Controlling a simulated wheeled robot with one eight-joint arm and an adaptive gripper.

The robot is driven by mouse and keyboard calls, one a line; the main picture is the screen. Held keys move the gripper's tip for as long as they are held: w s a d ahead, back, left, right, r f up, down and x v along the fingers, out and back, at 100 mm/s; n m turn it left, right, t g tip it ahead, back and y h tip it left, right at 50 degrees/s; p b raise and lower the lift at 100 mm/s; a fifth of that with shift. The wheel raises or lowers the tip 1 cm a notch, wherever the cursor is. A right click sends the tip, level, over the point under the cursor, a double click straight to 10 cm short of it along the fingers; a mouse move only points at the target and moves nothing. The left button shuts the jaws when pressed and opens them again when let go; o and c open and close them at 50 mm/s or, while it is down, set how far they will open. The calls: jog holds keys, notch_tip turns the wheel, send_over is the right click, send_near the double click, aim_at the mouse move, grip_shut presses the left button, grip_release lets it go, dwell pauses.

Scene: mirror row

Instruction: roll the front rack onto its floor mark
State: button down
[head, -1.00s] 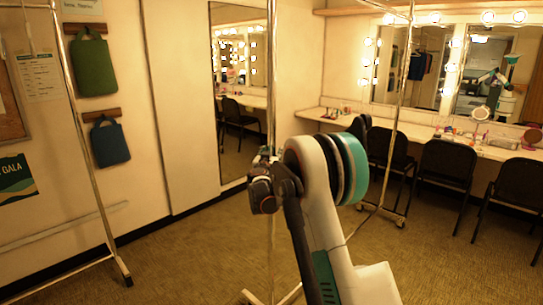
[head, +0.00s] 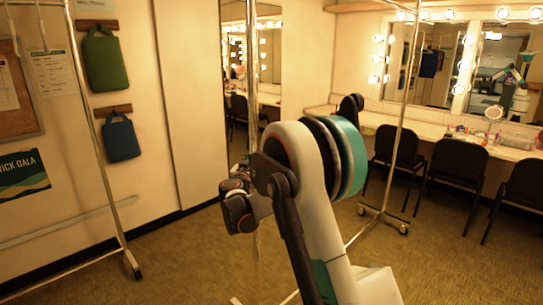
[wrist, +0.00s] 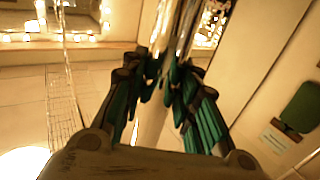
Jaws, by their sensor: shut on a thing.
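The front rack is a shiny metal frame. Its near post (head: 252,80) rises in front of the tall wall mirror in the head view. My gripper is beside this post low down, largely hidden by my own wrist and arm. In the wrist view my gripper (wrist: 167,88) has its teal and dark fingers on both sides of the metal post (wrist: 178,28), shut on it. A second post (head: 400,125), seemingly of the same rack, stands farther back to the right on a castered foot. I see no floor mark in either view.
Several black chairs (head: 455,162) line the lit counter (head: 510,150) at right. Carpet (head: 400,265) is clear at lower right.

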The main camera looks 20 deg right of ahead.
jog(key=s+a, duration=0.6)
jog(key=a, duration=1.1)
jog(key=s+a+p, duration=0.1)
jog(key=s+a, duration=0.5)
jog(key=a, duration=1.2)
jog(key=s+a, duration=0.7)
jog(key=a, duration=1)
jog(key=shift+a, duration=0.4)
jog(key=shift+s, duration=0.1)
jog(key=c, duration=1.2)
grip_release()
jog(key=v, duration=1.2)
